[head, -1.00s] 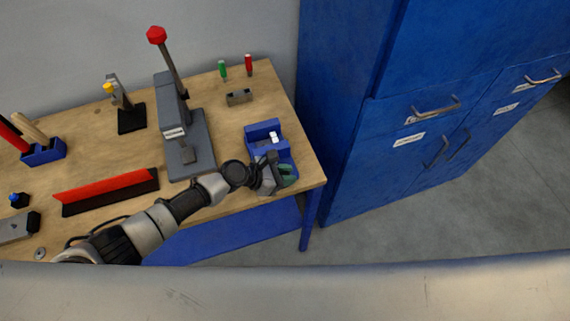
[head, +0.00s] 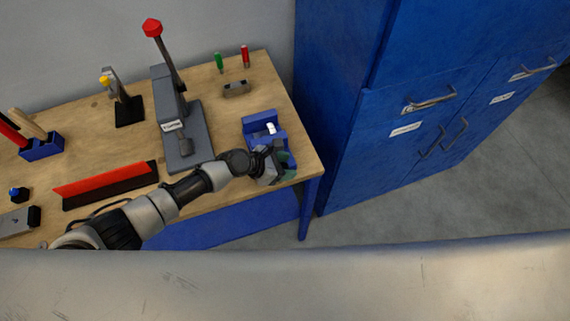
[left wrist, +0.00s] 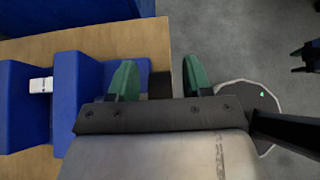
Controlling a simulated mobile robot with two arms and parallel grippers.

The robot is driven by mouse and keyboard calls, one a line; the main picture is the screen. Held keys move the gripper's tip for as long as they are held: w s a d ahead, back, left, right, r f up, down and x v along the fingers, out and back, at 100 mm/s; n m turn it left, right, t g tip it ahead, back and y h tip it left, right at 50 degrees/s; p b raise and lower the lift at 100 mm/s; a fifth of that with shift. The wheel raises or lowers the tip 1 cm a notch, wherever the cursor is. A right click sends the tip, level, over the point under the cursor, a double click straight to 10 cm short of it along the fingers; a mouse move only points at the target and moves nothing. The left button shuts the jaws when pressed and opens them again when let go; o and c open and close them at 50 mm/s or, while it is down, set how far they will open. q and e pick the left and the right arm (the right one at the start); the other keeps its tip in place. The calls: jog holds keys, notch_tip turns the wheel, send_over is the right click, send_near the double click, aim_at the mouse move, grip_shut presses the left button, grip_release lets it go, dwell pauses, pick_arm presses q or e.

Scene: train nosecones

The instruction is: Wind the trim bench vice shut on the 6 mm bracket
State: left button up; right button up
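The blue trim bench vice (head: 259,124) sits near the right front corner of the workbench. In the left wrist view, its two blue jaw blocks (left wrist: 80,75) show at left with a gap between them. A small white piece, probably the 6 mm bracket (left wrist: 40,85), is at that gap; it also shows white in the head view (head: 271,128). My left gripper (left wrist: 160,78) is at the vice's front end, its green fingers apart. A dark block (left wrist: 160,84), perhaps the vice's handle, lies between the fingers with gaps either side. My right gripper is not seen.
A grey press with a red-knobbed lever (head: 180,135) stands left of the vice.

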pick_arm(q)
jog(key=shift+s+a+r, duration=0.15)
jog(key=shift+a+r, duration=0.15)
jog(key=shift+a, duration=0.25)
jog(key=b+v, duration=0.1)
jog(key=v, duration=0.8)
jog(key=shift+a+r, duration=0.2)
